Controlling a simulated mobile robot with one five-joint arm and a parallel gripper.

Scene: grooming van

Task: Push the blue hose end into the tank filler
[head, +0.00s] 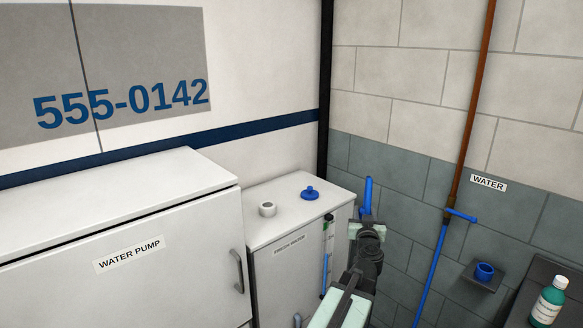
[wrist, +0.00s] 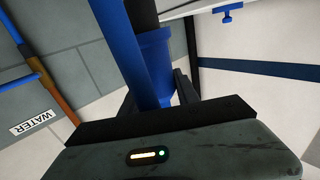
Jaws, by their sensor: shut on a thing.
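My gripper (head: 367,230) is shut on the blue hose end (head: 368,194), which stands upright above the jaws in the head view. In the wrist view the blue hose end (wrist: 154,52) runs between the dark fingers of my gripper (wrist: 160,92). The tank filler (head: 267,209) is a short white ring with a dark opening on top of the white fresh water tank (head: 285,259). The hose end is to the right of the tank and apart from the filler. A blue cap (head: 310,192) sits on the tank top beside the filler.
A white water pump cabinet (head: 120,243) stands left of the tank. A copper and blue pipe (head: 437,258) with a blue valve handle (head: 461,215) runs down the right wall.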

